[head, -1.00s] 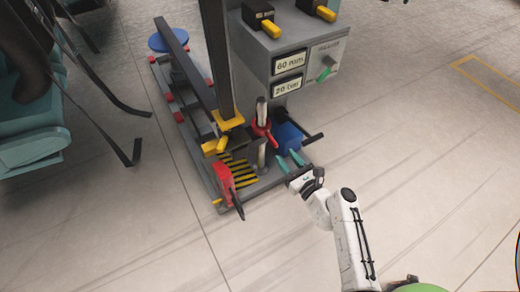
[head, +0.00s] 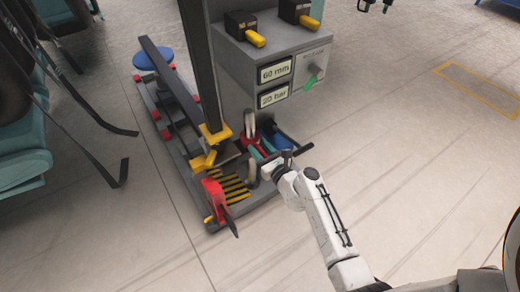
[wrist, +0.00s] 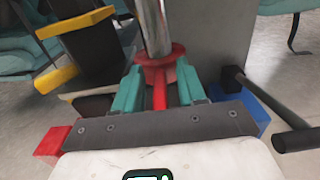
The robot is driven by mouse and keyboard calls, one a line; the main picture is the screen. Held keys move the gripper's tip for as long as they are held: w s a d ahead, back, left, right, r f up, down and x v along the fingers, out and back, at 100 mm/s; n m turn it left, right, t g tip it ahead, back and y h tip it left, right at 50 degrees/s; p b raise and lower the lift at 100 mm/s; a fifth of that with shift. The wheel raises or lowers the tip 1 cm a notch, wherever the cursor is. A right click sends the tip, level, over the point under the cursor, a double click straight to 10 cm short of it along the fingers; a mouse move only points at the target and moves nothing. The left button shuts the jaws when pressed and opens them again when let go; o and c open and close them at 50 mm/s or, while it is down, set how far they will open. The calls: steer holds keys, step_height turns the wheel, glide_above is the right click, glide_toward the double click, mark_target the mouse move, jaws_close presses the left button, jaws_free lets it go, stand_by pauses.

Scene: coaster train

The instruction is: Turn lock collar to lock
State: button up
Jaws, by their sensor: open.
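The red lock collar (wrist: 163,56) rings an upright silver rod (wrist: 153,22) in the wrist view. A red handle (wrist: 159,92) extends from it toward my wrist. My gripper (wrist: 158,78) is open, with one teal finger on each side of the collar's handle. The fingers look apart from the handle, with a gap on both sides; I cannot tell if either tip touches the collar. In the head view the collar (head: 245,141) shows only in part behind my gripper (head: 262,153), low in front of the grey cabinet.
A black bar handle (wrist: 290,138) and a blue block (wrist: 253,108) are close on the right. A yellow bracket (wrist: 76,30) and post are on the left. A red lever (head: 214,196) stands at the base's near left. The grey control cabinet (head: 232,72) rises behind. Floor on the right is clear.

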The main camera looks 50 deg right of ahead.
jaws_close()
stand_by(0.3)
stand_by(0.3)
